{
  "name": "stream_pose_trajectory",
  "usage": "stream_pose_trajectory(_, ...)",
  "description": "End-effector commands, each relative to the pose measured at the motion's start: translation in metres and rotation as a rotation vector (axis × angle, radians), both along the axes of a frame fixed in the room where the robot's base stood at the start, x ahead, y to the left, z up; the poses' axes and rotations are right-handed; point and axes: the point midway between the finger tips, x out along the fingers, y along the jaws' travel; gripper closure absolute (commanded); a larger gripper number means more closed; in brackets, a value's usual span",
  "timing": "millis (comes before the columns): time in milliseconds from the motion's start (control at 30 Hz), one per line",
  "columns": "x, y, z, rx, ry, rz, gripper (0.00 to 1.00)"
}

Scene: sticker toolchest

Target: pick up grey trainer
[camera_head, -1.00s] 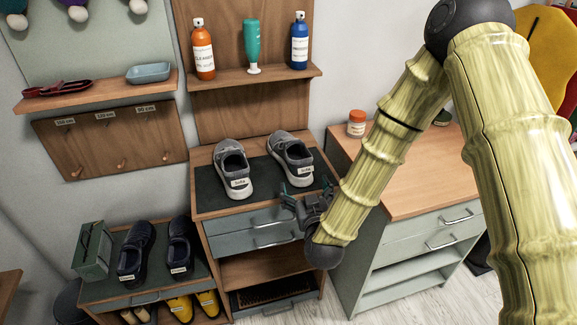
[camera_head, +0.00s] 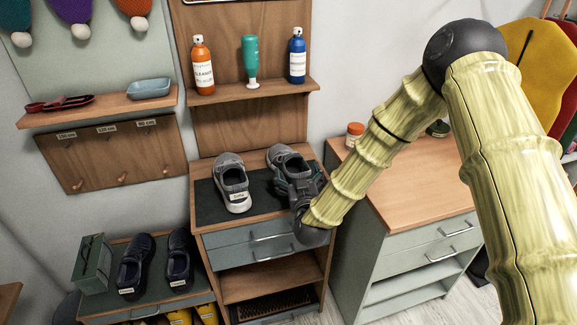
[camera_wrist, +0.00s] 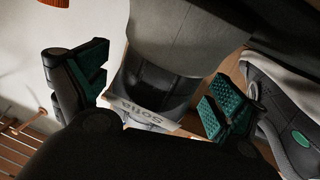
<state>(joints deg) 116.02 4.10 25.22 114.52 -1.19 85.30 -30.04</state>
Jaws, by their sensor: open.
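Two grey trainers stand on the dark mat of the wooden cabinet, a left one (camera_head: 232,178) and a right one (camera_head: 285,156). My gripper (camera_head: 297,183) is at the heel end of the right trainer and hides part of it. In the wrist view my open gripper (camera_wrist: 156,88) has its green-padded fingers on either side of one trainer (camera_wrist: 168,50), whose heel label reads "Sofia". The fingers appear apart from it, though contact is hard to judge. The other trainer (camera_wrist: 288,115) lies to the right, beyond one finger.
A shelf (camera_head: 262,91) above holds orange, green and blue bottles. A cabinet (camera_head: 425,190) on the right carries an orange-lidded jar (camera_head: 354,136). Dark shoes (camera_head: 136,264) and a green box (camera_head: 93,263) stand on a lower bench at left.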

Motion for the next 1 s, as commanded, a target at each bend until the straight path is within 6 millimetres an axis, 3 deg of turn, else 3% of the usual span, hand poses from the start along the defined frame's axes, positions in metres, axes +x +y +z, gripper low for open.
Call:
stream_pose_trajectory(200, 0.018, 0.003, 0.001, 0.0, -0.001, 0.0, 0.04)
stream_pose_trajectory(467, 0.019, 0.003, 0.0, 0.0, 0.0, 0.001, 0.06)
stream_pose_trajectory(767, 0.019, 0.003, 0.001, 0.0, 0.0, 0.001, 0.61)
stream_pose_trajectory(1000, 0.019, 0.003, 0.002, 0.0, -0.002, 0.0, 0.63)
